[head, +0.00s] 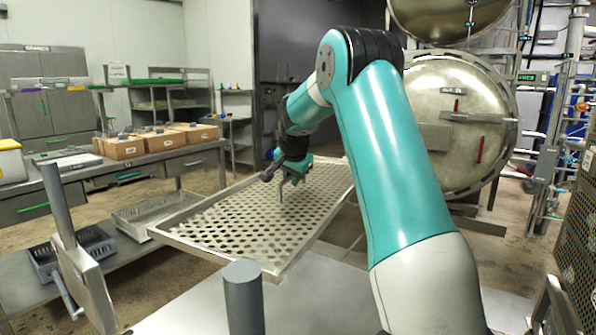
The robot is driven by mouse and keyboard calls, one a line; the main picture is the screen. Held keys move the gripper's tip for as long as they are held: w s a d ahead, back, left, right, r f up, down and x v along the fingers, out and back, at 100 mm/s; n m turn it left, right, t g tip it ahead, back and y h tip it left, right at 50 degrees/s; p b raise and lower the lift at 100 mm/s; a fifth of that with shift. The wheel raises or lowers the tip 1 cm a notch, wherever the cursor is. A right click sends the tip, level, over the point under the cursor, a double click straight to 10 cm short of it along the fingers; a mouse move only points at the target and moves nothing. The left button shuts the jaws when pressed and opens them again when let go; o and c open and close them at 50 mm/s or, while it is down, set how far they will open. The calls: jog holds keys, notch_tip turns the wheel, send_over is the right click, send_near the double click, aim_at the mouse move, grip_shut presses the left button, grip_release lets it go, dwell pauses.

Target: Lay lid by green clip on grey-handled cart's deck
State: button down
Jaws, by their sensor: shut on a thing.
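The lid (235,222) is a large, flat perforated metal panel with a raised rim, in the middle of the head view. My gripper (283,195) points down over its inner part and is shut on it; the exact grip point is small and dark. The lid's near corner overlaps a plain grey deck (325,295) in the foreground. I cannot tell how large the gap is between them. Grey posts stand at the near side, one at left (57,205) and one at front (243,300). I cannot make out the green clip, and my arm hides part of the right side.
A bench at left holds several cardboard boxes (122,147). The round autoclave door (425,100) stands behind right. A dark perforated crate (580,235) is at the right edge.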

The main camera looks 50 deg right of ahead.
jog(key=w+a+f+b, duration=0.1)
jog(key=a+f+b, duration=0.1)
jog(key=f+b, duration=1)
jog(key=a+f+m+b, duration=0.1)
jog(key=a+f+b, duration=0.2)
jog(key=f+b, duration=1)
notch_tip(320, 180, down, 9)
jog(key=shift+w+a+r+m+g+h+b, duration=0.1)
jog(key=shift+w+a+m+g+h+b, duration=0.15)
jog(key=shift+w+m+g+h+b, duration=0.1)
jog(key=shift+f+b, duration=1.1)
jog(key=shift+f, duration=0.25)
jog(key=shift+f+b, duration=0.75)
jog(key=shift+f, duration=0.95)
jog(key=shift+f, duration=0.35)
